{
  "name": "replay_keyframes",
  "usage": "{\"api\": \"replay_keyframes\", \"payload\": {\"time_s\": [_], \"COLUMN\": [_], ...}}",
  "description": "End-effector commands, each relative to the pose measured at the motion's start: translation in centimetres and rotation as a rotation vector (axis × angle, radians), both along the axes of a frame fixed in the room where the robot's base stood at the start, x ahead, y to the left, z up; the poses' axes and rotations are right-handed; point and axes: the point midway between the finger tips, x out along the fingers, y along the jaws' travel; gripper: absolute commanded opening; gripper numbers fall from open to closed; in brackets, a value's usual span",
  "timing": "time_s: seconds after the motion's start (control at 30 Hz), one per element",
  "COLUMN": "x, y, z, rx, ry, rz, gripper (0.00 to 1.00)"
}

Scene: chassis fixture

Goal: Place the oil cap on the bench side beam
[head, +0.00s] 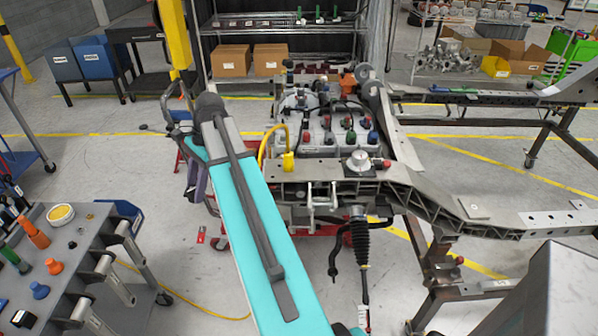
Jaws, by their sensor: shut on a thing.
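My arm, with a long teal link, reaches up from the bottom middle to a dark joint at the upper left. Its far part folds down behind the teal link, and my gripper is not visible. I cannot pick out the oil cap for certain. A grey chassis frame (425,183) stands at the centre and right, with long beams; which one is the bench side beam I cannot tell.
A grey cart (100,222) at the left carries a yellow-topped round container (61,213) and several coloured fittings. An engine block (325,125) with coloured caps sits inside the frame. A yellow cable loop (264,143) rises beside my arm. Shelves (290,65) stand behind.

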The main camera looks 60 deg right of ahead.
Motion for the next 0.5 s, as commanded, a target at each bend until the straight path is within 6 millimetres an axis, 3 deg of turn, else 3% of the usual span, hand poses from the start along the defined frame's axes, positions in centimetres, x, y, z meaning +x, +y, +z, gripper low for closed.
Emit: {"api": "replay_keyframes", "payload": {"time_s": [0.5], "x": [-8.7], "y": [-10.9], "z": [0.1], "rx": [-0.001], "ry": [-0.001], "rz": [-0.529], "gripper": [0.05]}}
